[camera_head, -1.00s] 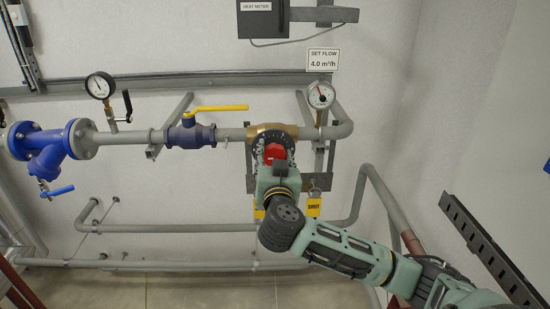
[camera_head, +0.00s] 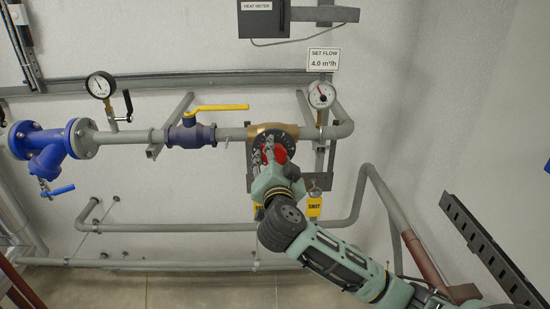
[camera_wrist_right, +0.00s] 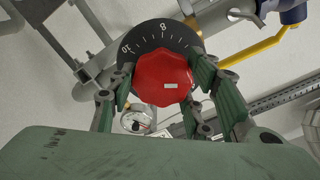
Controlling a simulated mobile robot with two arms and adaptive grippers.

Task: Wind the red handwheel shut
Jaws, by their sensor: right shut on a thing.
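The red handwheel (camera_wrist_right: 163,78) sits in front of a black numbered dial (camera_wrist_right: 158,36) in the right wrist view. In the head view the handwheel (camera_head: 280,153) is partly hidden by my right gripper (camera_head: 272,157), against the brass valve body (camera_head: 270,131). In the right wrist view the fingers of my right gripper (camera_wrist_right: 160,88) stand on both sides of the handwheel and are shut on it. Marks such as 8 and 10 show on the dial. My left gripper is not in view.
A "SET FLOW 4.0 m³/h" sign (camera_head: 323,60) hangs above a round gauge (camera_head: 321,95) on the right. A yellow-lever valve (camera_head: 190,134) is on the pipe to the left. A yellow "SHUT" tag (camera_head: 314,207) hangs beside my right wrist. A lower grey pipe (camera_head: 170,228) runs below.

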